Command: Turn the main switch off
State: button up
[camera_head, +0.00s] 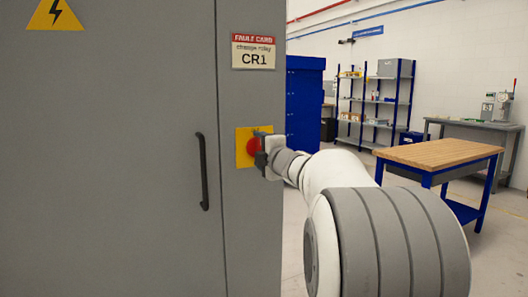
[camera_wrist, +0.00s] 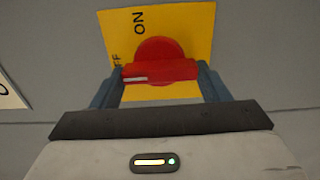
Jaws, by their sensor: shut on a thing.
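The main switch is a round red knob (camera_head: 253,147) with a raised bar, on a yellow plate (camera_head: 242,158) on the grey cabinet's front. In the wrist view, the red bar (camera_wrist: 160,70) lies about level across the picture, and its white mark is at the left end. The word ON is printed above left on the yellow plate (camera_wrist: 190,22). The letters FF show at the left edge, partly hidden by a finger. My gripper (camera_head: 262,150) is at the knob. In the wrist view, my gripper's fingers (camera_wrist: 162,82) are shut on the two ends of the bar.
The grey cabinet (camera_head: 110,150) fills the left, with a black door handle (camera_head: 202,170) left of the switch. A fault card (camera_head: 254,52) reading CR1 is above the switch. A wooden-topped workbench (camera_head: 438,153) and shelves (camera_head: 378,100) stand farther back at right.

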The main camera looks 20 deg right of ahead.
jog(key=o, duration=1)
jog(key=s, duration=0.7)
jog(key=shift+s+d, duration=0.15)
jog(key=shift+s, duration=0.25)
jog(key=shift+p, duration=0.3)
